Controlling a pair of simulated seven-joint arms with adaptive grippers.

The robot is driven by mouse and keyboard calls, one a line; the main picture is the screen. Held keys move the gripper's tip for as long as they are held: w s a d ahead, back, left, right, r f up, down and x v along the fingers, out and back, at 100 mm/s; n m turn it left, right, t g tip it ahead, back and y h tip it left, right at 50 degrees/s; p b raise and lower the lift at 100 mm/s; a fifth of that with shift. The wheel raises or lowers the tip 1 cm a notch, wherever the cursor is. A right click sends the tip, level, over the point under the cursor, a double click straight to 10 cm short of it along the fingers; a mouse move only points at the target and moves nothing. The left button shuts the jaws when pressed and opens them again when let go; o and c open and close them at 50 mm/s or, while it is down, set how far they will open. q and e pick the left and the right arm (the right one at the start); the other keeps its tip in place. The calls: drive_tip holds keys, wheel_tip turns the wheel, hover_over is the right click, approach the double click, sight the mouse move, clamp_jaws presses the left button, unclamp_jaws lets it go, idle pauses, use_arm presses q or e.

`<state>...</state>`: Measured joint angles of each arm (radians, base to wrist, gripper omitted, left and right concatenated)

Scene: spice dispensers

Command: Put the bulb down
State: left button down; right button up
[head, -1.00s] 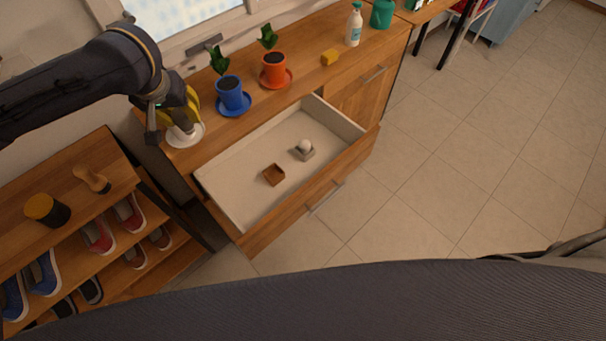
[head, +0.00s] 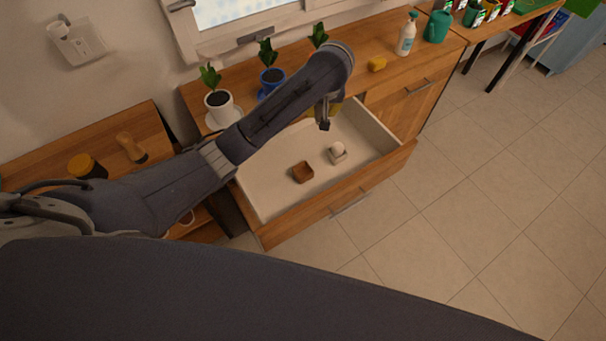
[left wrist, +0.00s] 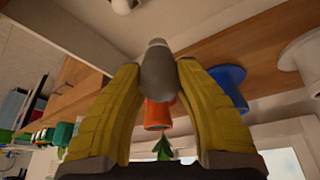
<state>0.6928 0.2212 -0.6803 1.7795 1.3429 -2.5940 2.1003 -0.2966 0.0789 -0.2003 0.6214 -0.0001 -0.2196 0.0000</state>
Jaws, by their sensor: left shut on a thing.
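My left gripper (head: 330,112) is over the back part of the open drawer (head: 278,208), its yellow fingers partly hidden behind my own wrist. In the left wrist view my left gripper (left wrist: 158,75) is shut on a grey rounded bulb (left wrist: 157,68), held between the fingertips. The held bulb does not show in the head view. In the drawer, a small brown box (head: 303,172) stands left of a small grey holder (head: 339,158) with a white round thing (head: 338,148) in it. My right gripper is not in view.
Potted plants stand behind the drawer: a white pot (head: 219,105), a blue pot (head: 271,79) and an orange pot (left wrist: 158,114). A yellow sponge (head: 377,65) and a white bottle (head: 406,36) are further right. The drawer floor around the two small boxes is clear.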

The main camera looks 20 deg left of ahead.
use_arm(q)
drive_tip(key=shift+s+a+f+n+g+y, duration=0.2)
drive_tip(key=shift+s+a+f+n, duration=0.7)
drive_tip(key=shift+f, duration=2.65)
drive_tip(key=shift+s+a+f+n+y, duration=0.35)
drive_tip(key=shift+s+f, duration=1)
drive_tip(key=shift+f, duration=2.25)
drive_tip(key=shift+s+a+f+n+g+y, duration=0.15)
drive_tip(key=shift+s+a+f+n, duration=0.75)
drive_tip(key=shift+f, duration=2.65)
drive_tip(key=shift+s+d, duration=0.2)
drive_tip(key=shift+d, duration=0.1)
drive_tip(key=shift+f, duration=0.45)
drive_tip(key=shift+s+f, duration=0.15)
drive_tip(key=shift+f, duration=0.05)
drive_tip(key=c, duration=0.9)
unclamp_jaws()
drive_tip(key=shift+d+f+m, duration=0.1)
drive_tip(key=shift+f+m, duration=0.1)
drive_tip(key=shift+m, duration=0.05)
drive_tip(key=shift+r, duration=0.2)
